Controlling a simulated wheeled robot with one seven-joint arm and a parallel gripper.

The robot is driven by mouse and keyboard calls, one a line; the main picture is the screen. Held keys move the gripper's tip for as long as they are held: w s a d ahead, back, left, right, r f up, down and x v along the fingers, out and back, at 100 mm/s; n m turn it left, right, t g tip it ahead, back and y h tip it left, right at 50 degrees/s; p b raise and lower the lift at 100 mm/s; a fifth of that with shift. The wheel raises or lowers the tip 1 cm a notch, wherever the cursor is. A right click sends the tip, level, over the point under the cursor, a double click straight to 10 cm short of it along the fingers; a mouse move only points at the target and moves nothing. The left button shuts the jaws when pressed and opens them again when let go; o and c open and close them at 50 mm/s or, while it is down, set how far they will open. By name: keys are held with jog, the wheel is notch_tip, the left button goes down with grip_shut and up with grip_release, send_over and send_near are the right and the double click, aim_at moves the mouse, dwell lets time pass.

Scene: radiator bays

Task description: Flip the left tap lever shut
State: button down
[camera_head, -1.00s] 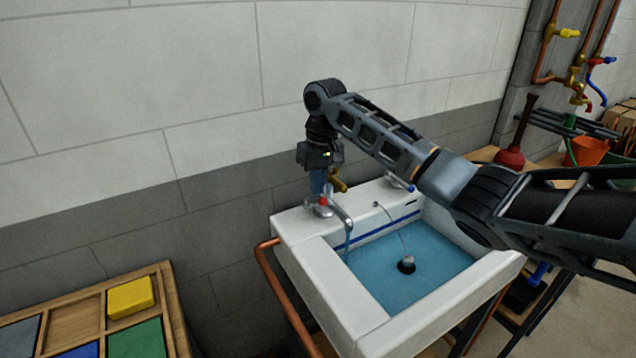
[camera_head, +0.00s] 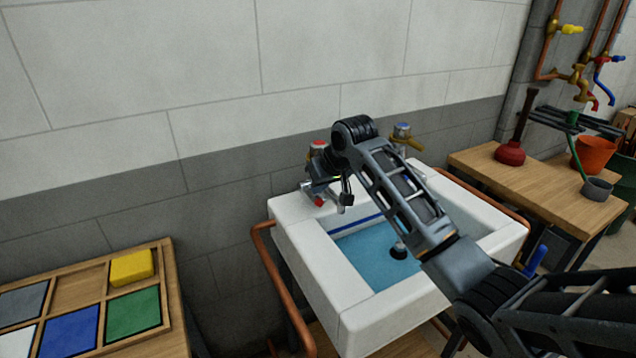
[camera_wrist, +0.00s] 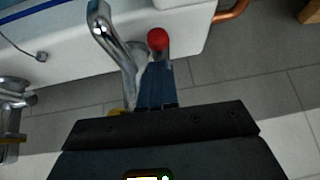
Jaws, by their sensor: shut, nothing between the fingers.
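The left tap, with a red cap (camera_head: 318,146), stands at the back left of the white sink (camera_head: 335,305). A small piece of brass, likely the left lever, shows by the finger base in the wrist view (camera_wrist: 117,112). My wrist hides most of the lever. No water stream shows under the left spout.
The right tap (camera_head: 402,132) has a blue cap and brass lever. Water (camera_head: 375,262) and a dark plug lie in the sink. A copper rail (camera_head: 280,280) runs along its left side. A sorting tray (camera_head: 175,310) stands left, a wooden bench (camera_head: 475,165) right.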

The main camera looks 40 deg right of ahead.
jog(key=shift+s+a+f+t+b, duration=0.1)
jog(key=shift+s+f+t+b, duration=0.2)
jog(key=shift+f+t, duration=0.15)
dwell(0.5)
